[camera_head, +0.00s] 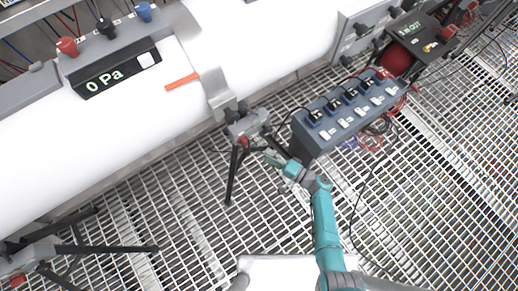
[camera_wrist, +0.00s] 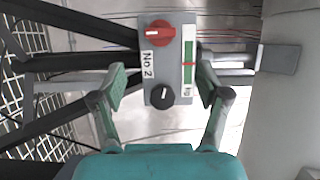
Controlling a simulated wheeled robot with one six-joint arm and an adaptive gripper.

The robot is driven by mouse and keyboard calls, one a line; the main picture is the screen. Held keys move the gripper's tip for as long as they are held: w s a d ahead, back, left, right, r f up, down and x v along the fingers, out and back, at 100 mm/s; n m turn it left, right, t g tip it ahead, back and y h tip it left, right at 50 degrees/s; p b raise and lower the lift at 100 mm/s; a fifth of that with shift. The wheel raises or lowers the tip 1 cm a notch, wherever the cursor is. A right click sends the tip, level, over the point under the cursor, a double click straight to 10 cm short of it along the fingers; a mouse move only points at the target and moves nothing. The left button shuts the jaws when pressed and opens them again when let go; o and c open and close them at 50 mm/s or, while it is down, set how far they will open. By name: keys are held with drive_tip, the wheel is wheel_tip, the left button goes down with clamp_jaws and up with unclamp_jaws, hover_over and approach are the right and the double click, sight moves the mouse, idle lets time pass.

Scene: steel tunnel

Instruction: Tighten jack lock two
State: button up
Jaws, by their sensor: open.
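The jack lock two box is a grey panel labelled "No 2" (camera_wrist: 149,64) in the wrist view. It has a red knob (camera_wrist: 160,31) with a white mark, a black knob (camera_wrist: 161,96), and a green gauge strip (camera_wrist: 188,62) with a red mark. My gripper (camera_wrist: 162,80) is open, with one finger on each side of the panel, near the black knob. The fingers look clear of the knob. In the head view the jack (camera_head: 245,127) stands on dark legs beside the white pipe, with my gripper (camera_head: 272,154) close to its lower right.
The white pipe (camera_head: 110,150) runs behind the jack. A blue-grey switch box (camera_head: 317,137) with several switches stands close to my arm at the right, with loose cables beyond it. Another jack (camera_head: 22,262) is at lower left. Open grating (camera_head: 195,245) lies in front.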

drive_tip(key=shift+v, duration=1.3)
drive_tip(key=shift+a, duration=0.1)
drive_tip(key=s+f+g+h, duration=0.1)
drive_tip(key=s+f+h, duration=0.2)
drive_tip(key=s+f, duration=0.35)
drive_tip(key=s+d+r+n+h, duration=0.15)
drive_tip(key=s+h, duration=0.25)
drive_tip(key=s, duration=0.5)
drive_tip(key=s+d+h, duration=0.3)
drive_tip(key=s, duration=0.6)
drive_tip(key=s+d+r+n+t+h, duration=0.1)
drive_tip(key=s+d+r+h, duration=0.15)
drive_tip(key=r, duration=0.45)
drive_tip(key=s+d+r+n+t+h, duration=0.1)
drive_tip(key=s+d+r+h, duration=0.1)
drive_tip(key=s+d+r, duration=0.35)
wheel_tip(320, 180, up, 23)
drive_tip(key=s+n+t, duration=0.1)
drive_tip(key=n+t, duration=0.2)
drive_tip(key=t, duration=0.1)
drive_tip(key=shift+r, duration=0.2)
